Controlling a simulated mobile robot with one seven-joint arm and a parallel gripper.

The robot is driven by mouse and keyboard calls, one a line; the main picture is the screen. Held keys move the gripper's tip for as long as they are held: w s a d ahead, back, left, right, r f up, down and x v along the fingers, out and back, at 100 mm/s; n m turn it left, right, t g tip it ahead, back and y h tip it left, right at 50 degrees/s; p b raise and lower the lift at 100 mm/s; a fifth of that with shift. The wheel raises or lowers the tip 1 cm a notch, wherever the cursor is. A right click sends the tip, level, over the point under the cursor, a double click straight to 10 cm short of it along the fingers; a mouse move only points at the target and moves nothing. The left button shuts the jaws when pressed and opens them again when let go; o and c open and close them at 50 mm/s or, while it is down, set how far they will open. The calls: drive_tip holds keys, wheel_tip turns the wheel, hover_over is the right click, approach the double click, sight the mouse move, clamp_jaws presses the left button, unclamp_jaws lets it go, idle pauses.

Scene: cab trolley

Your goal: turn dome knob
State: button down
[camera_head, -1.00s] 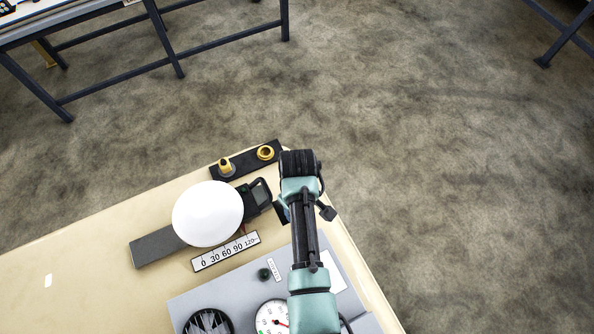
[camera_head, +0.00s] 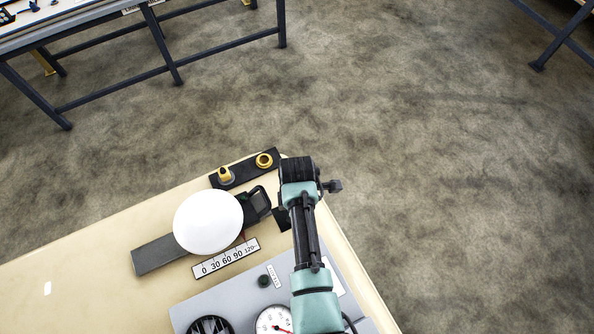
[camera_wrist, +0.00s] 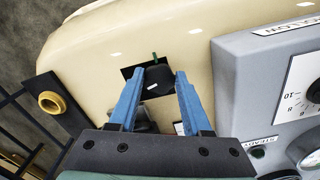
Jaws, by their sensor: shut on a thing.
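In the wrist view, a dark rounded knob (camera_wrist: 158,82) with a small white mark stands on a black square plate (camera_wrist: 131,72). A small green mark shows just beyond the knob on the plate. The blue fingers of my gripper (camera_wrist: 160,76) are on both sides of the knob and shut on it. In the head view my arm covers the knob and the fingertips; only a corner of the black plate (camera_head: 282,219) shows beside my wrist.
A white dome (camera_head: 208,222) sits over a dark bar, beside a 0–120 scale (camera_head: 226,257). A black strip with yellow fittings (camera_head: 245,168) lies at the table's far edge. A grey gauge panel (camera_head: 247,295) is close to my arm. Open floor lies to the right.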

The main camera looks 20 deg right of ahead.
drive_tip(key=shift+w+r+n, duration=0.1)
drive_tip(key=shift+w+n, duration=0.1)
drive_tip(key=shift+n, duration=1.4)
drive_tip(key=shift+c, duration=1.7)
unclamp_jaws()
wheel_tip(320, 180, up, 13)
drive_tip(key=b, duration=0.2)
